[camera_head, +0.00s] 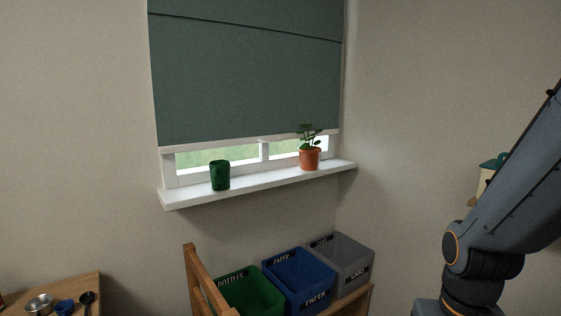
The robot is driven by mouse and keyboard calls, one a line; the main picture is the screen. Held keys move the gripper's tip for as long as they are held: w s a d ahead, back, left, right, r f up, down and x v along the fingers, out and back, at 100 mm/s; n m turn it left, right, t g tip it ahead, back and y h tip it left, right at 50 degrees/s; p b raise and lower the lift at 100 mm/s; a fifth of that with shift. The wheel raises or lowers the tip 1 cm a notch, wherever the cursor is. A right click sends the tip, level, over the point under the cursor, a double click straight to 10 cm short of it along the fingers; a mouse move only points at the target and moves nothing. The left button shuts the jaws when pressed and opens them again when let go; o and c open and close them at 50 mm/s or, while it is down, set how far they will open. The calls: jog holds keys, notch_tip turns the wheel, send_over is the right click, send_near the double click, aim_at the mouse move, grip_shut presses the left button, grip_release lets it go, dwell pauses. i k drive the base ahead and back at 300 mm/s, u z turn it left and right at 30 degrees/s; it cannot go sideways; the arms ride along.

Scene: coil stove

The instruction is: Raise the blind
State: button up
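The blind (245,80) is dark green and hangs over most of the window in the head view. The blind's top edge is outside the picture. No cord or chain can be made out. Part of my arm shows at the right, but my gripper is outside the picture.
A white sill (262,184) below the window bears a green cup (220,175) and a potted plant (309,152). A green bin (250,294), a blue bin (299,281) and a grey bin (341,263) stand below. A wooden table (85,285) with small kitchenware is at lower left.

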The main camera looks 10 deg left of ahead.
aim_at(216, 84)
jog(key=u, duration=0.15)
jog(key=i, duration=1.7)
jog(key=u, duration=0.15)
